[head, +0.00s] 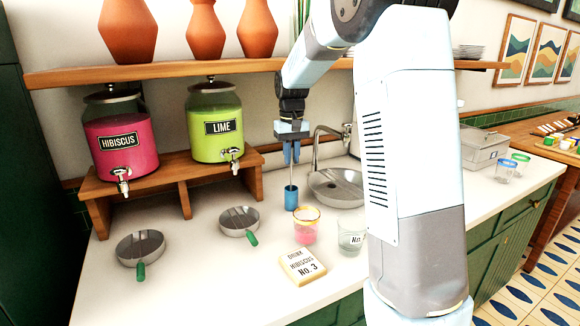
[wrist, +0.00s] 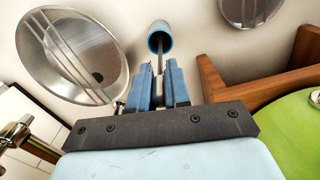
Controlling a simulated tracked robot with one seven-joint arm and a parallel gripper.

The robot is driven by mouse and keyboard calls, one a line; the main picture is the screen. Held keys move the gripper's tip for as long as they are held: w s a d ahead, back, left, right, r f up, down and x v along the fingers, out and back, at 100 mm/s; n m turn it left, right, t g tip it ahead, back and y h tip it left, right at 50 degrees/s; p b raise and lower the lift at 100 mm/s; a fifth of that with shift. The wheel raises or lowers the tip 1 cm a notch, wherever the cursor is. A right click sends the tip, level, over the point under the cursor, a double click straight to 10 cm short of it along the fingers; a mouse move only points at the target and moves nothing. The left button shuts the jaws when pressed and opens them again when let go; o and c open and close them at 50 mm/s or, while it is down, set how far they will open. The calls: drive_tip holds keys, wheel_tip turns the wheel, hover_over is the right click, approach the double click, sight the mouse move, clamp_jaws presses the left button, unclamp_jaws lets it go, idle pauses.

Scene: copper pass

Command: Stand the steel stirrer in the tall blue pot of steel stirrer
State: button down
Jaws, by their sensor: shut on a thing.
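The tall blue pot (head: 291,198) stands upright on the white counter, near the sink. The steel stirrer (head: 291,174) is a thin upright rod below my gripper (head: 291,152). My gripper is shut on the stirrer and points down above the pot. The stirrer's lower end reaches the pot's mouth; whether it touches the bottom is hidden. In the wrist view the blue pot (wrist: 159,38) is seen at the top, with the stirrer (wrist: 160,62) running from between the fingers (wrist: 162,75) into its opening.
A glass with pink drink (head: 305,232) stands just right of the pot, with a clear glass (head: 351,240) farther right. A card (head: 303,266) lies in front. The lime dispenser (head: 216,130) is on a wooden stand behind left. A sink (head: 338,188) is right.

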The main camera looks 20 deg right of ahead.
drive_tip(key=shift+f, duration=1.65)
drive_tip(key=c, duration=1.1)
unclamp_jaws()
